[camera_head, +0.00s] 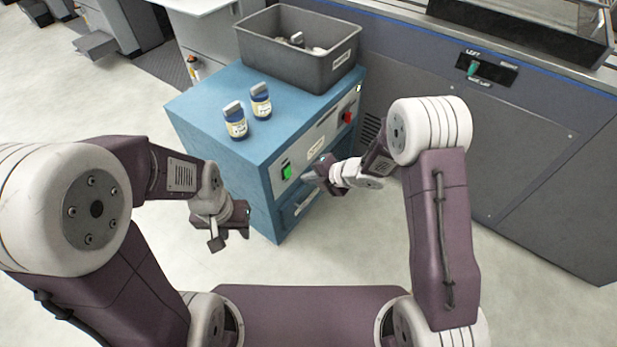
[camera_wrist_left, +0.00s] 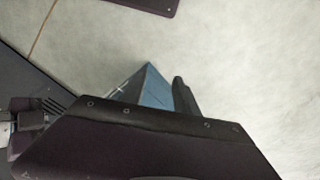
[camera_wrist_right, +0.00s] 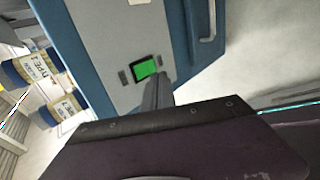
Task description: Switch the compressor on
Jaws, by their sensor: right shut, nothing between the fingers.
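The compressor is a blue cabinet (camera_head: 226,92) with a pale control strip on its front. A green button (camera_head: 286,172) in a dark frame sits at the strip's left end, and a red knob (camera_head: 348,117) at its right end. My right gripper (camera_head: 318,178) is shut and empty, just right of the green button. In the right wrist view the green button (camera_wrist_right: 144,68) shows bright, with the fingertips (camera_wrist_right: 157,92) close beside it; contact cannot be told. My left gripper (camera_head: 230,238) is open and empty, low in front of the cabinet's left side.
Two ink bottles (camera_head: 235,120) (camera_head: 261,100) and a grey bin (camera_head: 327,70) with items inside stand on the cabinet's top. A grey machine (camera_head: 500,150) with a green-handled left/right switch (camera_head: 473,69) stands to the right. The floor on the left is mostly clear.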

